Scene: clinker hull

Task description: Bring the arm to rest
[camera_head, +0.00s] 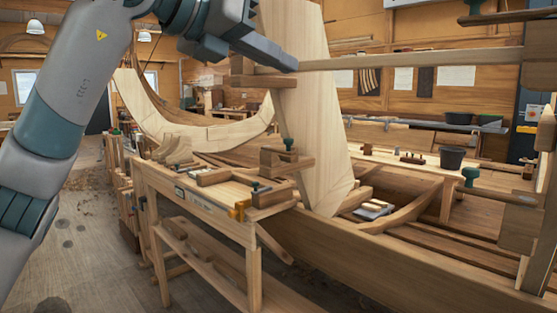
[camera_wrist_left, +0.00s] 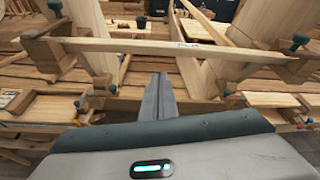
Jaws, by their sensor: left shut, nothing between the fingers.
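My left arm comes in from the left in the head view and reaches across the top. Its gripper (camera_head: 285,62) points right, near a wooden clamp block and the left end of a long horizontal wooden bar (camera_head: 420,59). I cannot tell from this view whether it touches them. In the left wrist view the gripper's fingers (camera_wrist_left: 158,97) are together with nothing between them. The bar (camera_wrist_left: 150,46) spans the wrist view beyond the fingertips. My right gripper does not show in either view.
A workbench (camera_head: 205,212) with wooden blocks and clamps stands below the arm. A partly built wooden hull (camera_head: 350,250) fills the right side, with an upright plank (camera_head: 315,120) behind the gripper. A dark bucket (camera_head: 452,158) stands further back. Floor at lower left is open.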

